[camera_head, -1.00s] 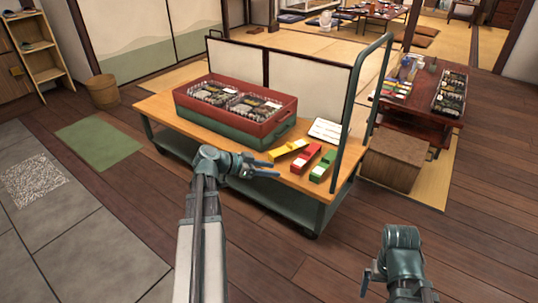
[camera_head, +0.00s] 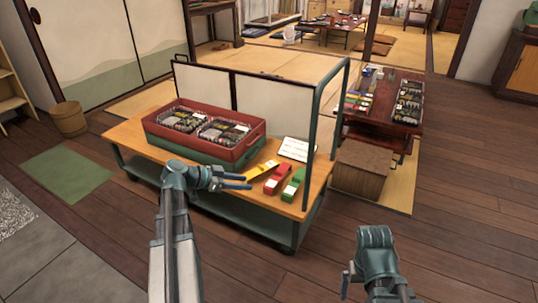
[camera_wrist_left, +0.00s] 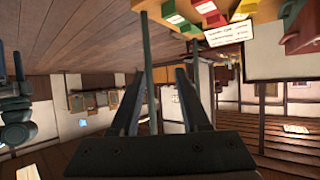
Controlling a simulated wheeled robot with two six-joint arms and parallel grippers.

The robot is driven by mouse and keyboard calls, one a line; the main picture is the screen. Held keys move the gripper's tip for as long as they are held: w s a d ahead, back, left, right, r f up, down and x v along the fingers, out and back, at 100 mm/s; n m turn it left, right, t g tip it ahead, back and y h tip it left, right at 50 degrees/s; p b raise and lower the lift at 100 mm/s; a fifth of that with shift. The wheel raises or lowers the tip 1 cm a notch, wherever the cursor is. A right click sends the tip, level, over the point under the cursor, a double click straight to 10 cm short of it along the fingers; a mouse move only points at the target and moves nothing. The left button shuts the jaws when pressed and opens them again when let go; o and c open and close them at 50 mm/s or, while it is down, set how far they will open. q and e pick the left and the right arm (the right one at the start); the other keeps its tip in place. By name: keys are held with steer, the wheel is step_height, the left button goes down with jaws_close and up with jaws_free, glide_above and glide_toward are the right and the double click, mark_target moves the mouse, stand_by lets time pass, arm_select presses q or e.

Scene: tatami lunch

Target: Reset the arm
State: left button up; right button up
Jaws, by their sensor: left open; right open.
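My left gripper (camera_head: 248,182) is open and empty in the head view, its fingers pointing right at the front edge of the wooden-topped cart (camera_head: 120,137). Whether it touches the cart is not clear. In the left wrist view its two fingers (camera_wrist_left: 158,75) stand apart with nothing between them. My right gripper (camera_head: 348,280) is at the lower right of the head view over the floor, clear of the furniture. It is mostly hidden by its own wrist, and nothing is seen in it.
The cart carries a red and green crate (camera_head: 180,147) of packed lunches, a white card (camera_head: 297,149), and yellow (camera_head: 261,170), red (camera_head: 277,179) and green (camera_head: 293,184) items. A wicker box (camera_head: 362,170) and low table (camera_head: 386,120) stand beyond. The right-hand floor is clear.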

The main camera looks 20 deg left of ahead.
arm_select(q)
steer(key=s+d+f+n+g+y+p, duration=0.1)
steer(key=s+d+f+g, duration=0.25)
steer(key=d, duration=0.75)
steer(key=s+d+f+g+y+p, duration=0.15)
steer(key=d+g, duration=0.25)
steer(key=d, duration=0.6)
steer(key=s+d+f+n+g+y+p, duration=0.25)
steer(key=s+d+y, duration=0.45)
steer(key=s+d, duration=0.35)
step_height(320, 180, up, 39)
steer(key=p, duration=3.7)
steer(key=shift+a+n+p, duration=0.15)
steer(key=shift+n+p, duration=0.15)
steer(key=shift+n, duration=0.15)
